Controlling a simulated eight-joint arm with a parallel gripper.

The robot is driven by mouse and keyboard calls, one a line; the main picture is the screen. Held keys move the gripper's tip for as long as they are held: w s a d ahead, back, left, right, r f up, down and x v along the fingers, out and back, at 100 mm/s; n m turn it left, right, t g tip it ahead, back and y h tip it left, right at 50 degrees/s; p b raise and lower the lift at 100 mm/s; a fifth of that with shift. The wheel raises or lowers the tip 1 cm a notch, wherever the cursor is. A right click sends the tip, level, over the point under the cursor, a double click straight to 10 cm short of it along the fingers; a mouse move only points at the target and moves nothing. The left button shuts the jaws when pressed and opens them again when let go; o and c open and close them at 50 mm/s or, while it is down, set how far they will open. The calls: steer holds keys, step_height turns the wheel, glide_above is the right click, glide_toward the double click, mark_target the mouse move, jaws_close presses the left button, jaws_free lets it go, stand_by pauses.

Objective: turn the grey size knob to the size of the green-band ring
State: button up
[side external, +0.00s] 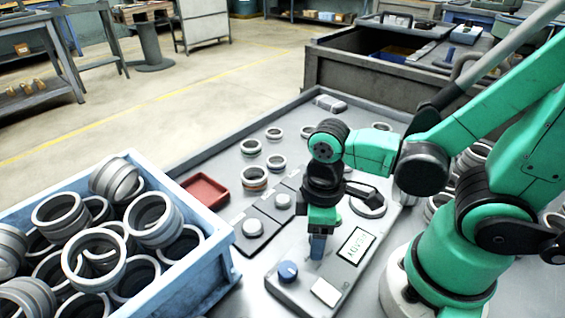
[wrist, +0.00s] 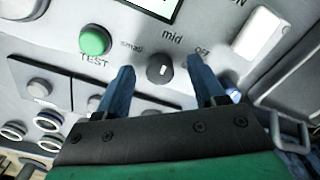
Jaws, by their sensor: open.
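The dark grey size knob (wrist: 160,69) is on the pale panel in the wrist view, with "small" on its left, "mid" above it and a word that looks like "OFF" on its right. A small light mark shows just right of the knob's centre. My gripper (wrist: 158,66) is open, with one blue finger on each side of the knob; contact cannot be told. In the side view my gripper (side external: 318,246) points down over the panel and hides the knob.
A green TEST button (wrist: 95,40) and a white switch (wrist: 258,35) flank the knob. A blue knob (side external: 288,270) and a READY display (side external: 357,245) are on the panel. A blue crate of rings (side external: 205,265) and a red tray (side external: 206,191) stand left.

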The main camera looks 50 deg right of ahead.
steer(key=shift+r, duration=2.8)
steer(key=shift+w, duration=0.1)
steer(key=w+d+r+m+t, duration=0.4)
steer(key=w+m+t, duration=0.2)
steer(key=w+t, duration=0.1)
steer(key=shift+w+d+r+m, duration=0.15)
steer(key=shift+w+d+m, duration=0.1)
steer(key=shift+w+m, duration=0.2)
